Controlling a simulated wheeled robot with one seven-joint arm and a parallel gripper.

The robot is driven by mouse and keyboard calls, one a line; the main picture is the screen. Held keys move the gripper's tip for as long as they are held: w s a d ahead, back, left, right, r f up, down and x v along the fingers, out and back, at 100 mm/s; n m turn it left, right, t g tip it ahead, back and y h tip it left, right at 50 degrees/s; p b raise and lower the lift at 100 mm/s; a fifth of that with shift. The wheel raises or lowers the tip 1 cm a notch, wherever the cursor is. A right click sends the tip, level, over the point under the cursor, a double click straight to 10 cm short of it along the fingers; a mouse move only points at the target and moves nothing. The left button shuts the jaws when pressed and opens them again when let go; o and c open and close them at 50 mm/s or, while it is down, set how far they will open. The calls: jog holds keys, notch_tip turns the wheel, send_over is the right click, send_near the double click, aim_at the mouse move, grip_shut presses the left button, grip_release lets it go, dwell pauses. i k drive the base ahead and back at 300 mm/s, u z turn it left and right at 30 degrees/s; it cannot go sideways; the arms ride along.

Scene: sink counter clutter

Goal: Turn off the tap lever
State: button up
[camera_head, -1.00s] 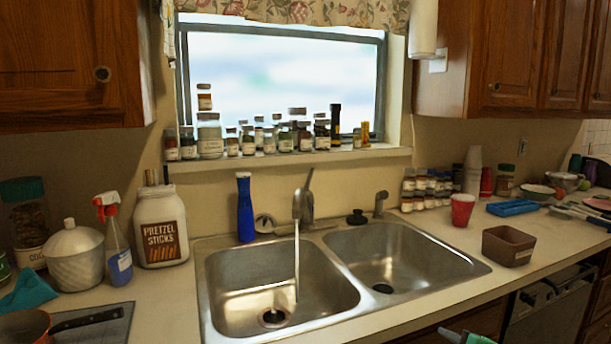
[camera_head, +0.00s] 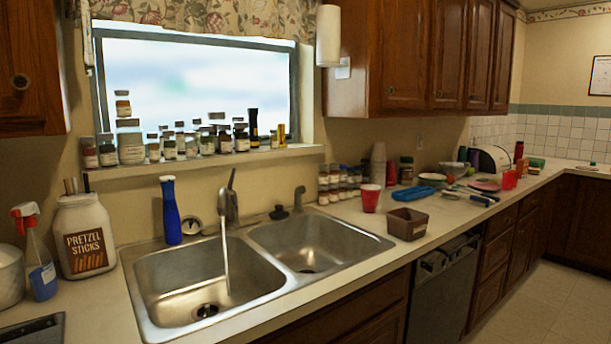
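The tap (camera_head: 229,208) stands at the back of the double sink, near the divider. Its lever (camera_head: 231,179) points up from the top of the tap body, tilted slightly. A stream of water (camera_head: 225,262) runs from the spout into the left basin (camera_head: 205,275). The right basin (camera_head: 310,245) has no stream into it. My gripper is not in view, so its state and its place relative to the lever do not show.
A blue bottle (camera_head: 171,211) stands left of the tap. A brown square container (camera_head: 406,224) and a red cup (camera_head: 370,198) stand right of the sink. A pretzel jar (camera_head: 82,237) and a spray bottle (camera_head: 38,255) stand at left. Floor (camera_head: 530,300) is clear at lower right.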

aim_at(230, 182)
jog(key=z, duration=0.5)
jog(key=k, duration=0.7)
jog(key=z, duration=0.65)
jog(key=i, duration=1.15)
jog(key=u, duration=0.9)
jog(key=i, duration=0.75)
jog(key=u, duration=0.9)
